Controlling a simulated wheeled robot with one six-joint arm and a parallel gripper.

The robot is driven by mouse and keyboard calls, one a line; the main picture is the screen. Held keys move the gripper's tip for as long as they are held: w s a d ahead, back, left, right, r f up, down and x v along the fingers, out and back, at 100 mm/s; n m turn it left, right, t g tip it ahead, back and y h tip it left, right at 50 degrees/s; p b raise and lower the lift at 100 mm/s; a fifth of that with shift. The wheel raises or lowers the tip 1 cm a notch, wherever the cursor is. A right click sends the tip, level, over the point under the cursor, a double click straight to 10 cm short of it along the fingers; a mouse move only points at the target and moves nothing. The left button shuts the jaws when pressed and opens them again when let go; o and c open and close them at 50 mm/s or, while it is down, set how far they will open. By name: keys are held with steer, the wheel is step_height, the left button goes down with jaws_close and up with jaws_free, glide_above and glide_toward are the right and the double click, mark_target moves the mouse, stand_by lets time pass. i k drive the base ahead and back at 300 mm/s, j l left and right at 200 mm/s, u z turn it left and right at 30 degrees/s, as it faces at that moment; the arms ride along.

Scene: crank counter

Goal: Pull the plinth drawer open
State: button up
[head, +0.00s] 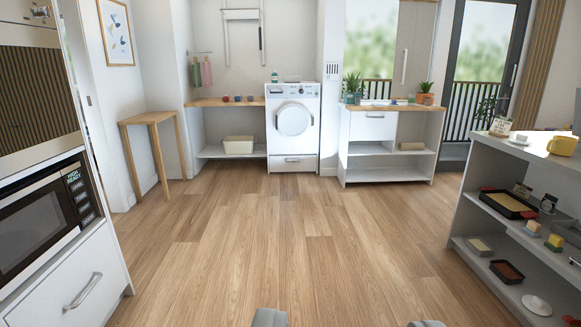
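A white washing machine (293,122) stands against the back wall. Below it is a low white plinth drawer (292,164) with a small bar handle (292,159). The drawer front looks flush with the machine, so it appears shut. My gripper (347,321) shows only as two grey fingertips at the bottom edge. They are wide apart with nothing between them, and are far from the drawer across the floor.
A microwave unit (48,218) with a lower drawer (75,300) stands close on the left. A shelf unit (520,220) with trays stands on the right. A white cabinet (388,145) with plants is right of the washer. The wooden floor (280,235) between is clear.

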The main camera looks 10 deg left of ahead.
mark_target(292, 157)
steer(key=u, duration=0.3)
steer(key=i+u, duration=0.2)
steer(key=i, duration=5.95)
steer(key=i+z, duration=0.15)
steer(key=i, duration=0.4)
steer(key=i+j+z, duration=0.1)
steer(key=i, duration=0.5)
